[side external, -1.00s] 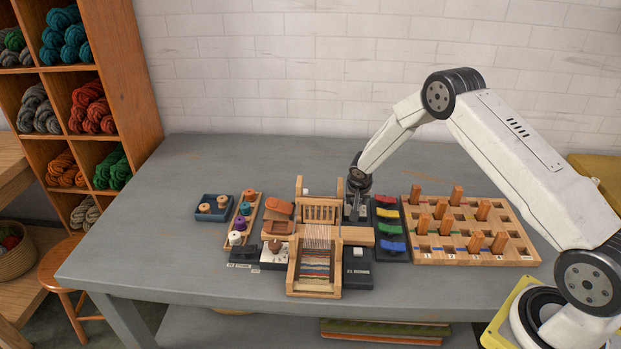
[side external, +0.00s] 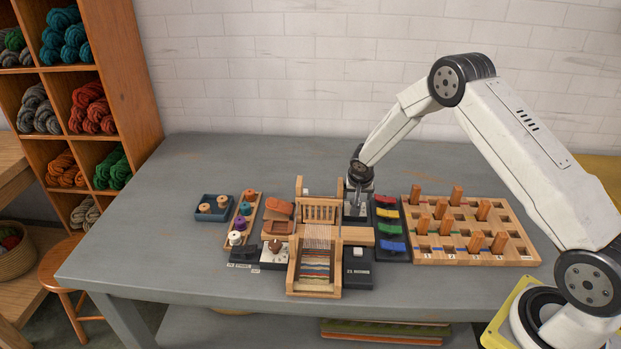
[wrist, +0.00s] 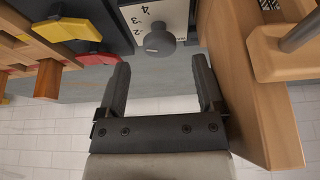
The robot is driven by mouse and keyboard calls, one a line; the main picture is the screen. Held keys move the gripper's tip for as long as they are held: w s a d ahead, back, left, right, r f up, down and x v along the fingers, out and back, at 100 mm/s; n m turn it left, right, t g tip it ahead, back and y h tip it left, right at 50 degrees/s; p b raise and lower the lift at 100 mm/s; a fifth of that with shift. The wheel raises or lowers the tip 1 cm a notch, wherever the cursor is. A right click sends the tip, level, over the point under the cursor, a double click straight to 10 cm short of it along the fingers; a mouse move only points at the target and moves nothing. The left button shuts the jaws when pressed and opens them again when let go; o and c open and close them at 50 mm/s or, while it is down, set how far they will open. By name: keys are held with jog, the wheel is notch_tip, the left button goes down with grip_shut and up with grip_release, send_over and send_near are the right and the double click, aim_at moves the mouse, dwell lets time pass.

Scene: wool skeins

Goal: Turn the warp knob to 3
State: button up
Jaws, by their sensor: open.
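The warp knob (wrist: 159,40) is dark grey and stands on a pale dial plate (wrist: 178,14) with dark numerals; a 4, a 3 and a 2 show along its left side. I cannot tell which number the knob points to. My gripper (wrist: 160,68) is open and empty, its two dark fingers apart, with the knob just beyond the fingertips and between their lines. In the side view, my gripper (side external: 356,203) is low over the area right of the loom (side external: 319,258), and mostly hides the knob there.
The wooden loom frame stands close on the gripper's left. Coloured pieces in a dark rack (side external: 390,228) sit close on its right, then a wooden peg board (side external: 470,257). A brown knob on a white plate (side external: 268,256) lies left of the loom. Free table (side external: 250,165) lies behind.

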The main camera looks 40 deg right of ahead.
aim_at(360, 203)
jog(key=shift+v, duration=2.35)
jog(key=shift+w+d, duration=0.1)
jog(key=shift+w+d+n+g+y, duration=0.2)
jog(key=shift+d+n+g, duration=0.35)
jog(key=shift+n, duration=0.4)
jog(key=shift+w+d+n+g+y, duration=0.1)
jog(key=shift+w+d+n+g, duration=0.2)
jog(key=shift+d+n+g, duration=0.45)
jog(key=n, duration=0.1)
jog(key=n+y, duration=0.1)
jog(key=n, duration=0.1)
jog(key=shift+w, duration=0.35)
jog(key=shift+w+a+r+n+g+y, duration=0.15)
jog(key=shift+n+y, duration=0.25)
jog(key=shift+n, duration=0.25)
jog(key=shift+w+d+r+n+g+y, duration=0.15)
jog(key=shift+n+y, duration=0.25)
jog(key=shift+n, duration=0.25)
jog(key=shift+a+f, duration=0.1)
jog(key=shift+f, duration=0.15)
jog(key=shift+f, duration=3.7)
